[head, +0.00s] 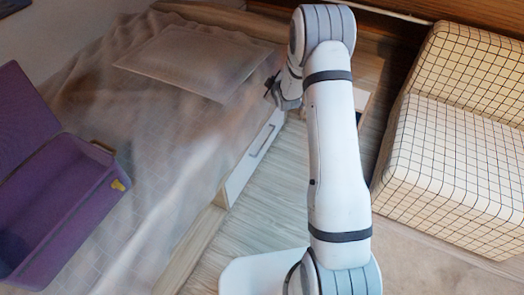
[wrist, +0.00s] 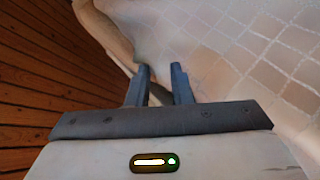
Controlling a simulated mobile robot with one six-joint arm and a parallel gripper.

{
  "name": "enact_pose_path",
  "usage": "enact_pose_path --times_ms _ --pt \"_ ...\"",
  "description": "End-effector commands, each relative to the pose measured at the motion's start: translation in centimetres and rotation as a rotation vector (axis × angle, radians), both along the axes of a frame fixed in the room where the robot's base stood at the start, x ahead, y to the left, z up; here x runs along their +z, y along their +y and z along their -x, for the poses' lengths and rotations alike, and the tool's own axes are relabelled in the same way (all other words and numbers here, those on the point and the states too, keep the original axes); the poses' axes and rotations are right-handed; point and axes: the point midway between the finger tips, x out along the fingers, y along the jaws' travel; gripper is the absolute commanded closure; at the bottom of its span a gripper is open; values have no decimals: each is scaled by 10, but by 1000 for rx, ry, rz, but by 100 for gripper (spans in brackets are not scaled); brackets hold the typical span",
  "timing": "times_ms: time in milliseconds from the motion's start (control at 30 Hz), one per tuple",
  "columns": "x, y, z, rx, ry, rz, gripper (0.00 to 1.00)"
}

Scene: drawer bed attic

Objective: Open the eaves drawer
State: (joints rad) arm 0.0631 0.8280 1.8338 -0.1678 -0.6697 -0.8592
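A white drawer front (head: 240,178) with a grey bar handle (head: 262,140) shows low along the bed's right side in the head view. I cannot tell whether it is the eaves drawer, or whether it sits flush. My gripper (head: 272,88) is up at the bed's edge, above and beyond the handle and apart from it; my arm partly hides that area. In the wrist view my gripper (wrist: 160,72) has its two dark fingers apart, with nothing between them. The wrist view shows the checked bed cover (wrist: 245,55), but no handle.
The bed (head: 150,130) carries a pillow (head: 195,62) and an open purple case (head: 60,200). A checked armchair (head: 450,140) stands to the right. A strip of wooden floor (head: 262,215) lies clear between bed and arm. Brown planks (wrist: 40,70) fill the wrist view's left.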

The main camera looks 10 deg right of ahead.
Motion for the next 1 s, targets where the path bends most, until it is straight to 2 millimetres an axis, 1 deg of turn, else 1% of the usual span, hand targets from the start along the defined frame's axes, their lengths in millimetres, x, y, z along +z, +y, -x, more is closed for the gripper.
enact_pose_path --times_ms 33,67,100,133,167,200,267,300,367,400,500,533,600,700,800,867,933,1000 --pt "-53 0 -7 23 -34 32 80" --pt "-71 1 -11 37 -63 52 80" --pt "-94 1 -15 55 -99 80 80" --pt "-111 2 -17 67 -124 99 80" --pt "-127 2 -19 78 -150 117 80" --pt "-149 3 -20 92 -182 141 80" --pt "-181 4 -19 110 -231 178 80" --pt "-204 5 -18 121 -264 202 80" --pt "-240 6 -13 135 -316 238 80" --pt "-265 7 -9 144 -352 264 80" --pt "-321 9 7 161 -441 328 80" --pt "-335 9 12 163 -464 344 80" --pt "-359 10 23 166 -513 377 80" --pt "-381 10 36 167 -558 408 80" --pt "-393 10 44 166 -586 427 80" --pt "-397 11 46 166 -594 432 80" --pt "-398 11 43 166 -600 436 80" --pt "-397 13 35 165 -603 437 80"
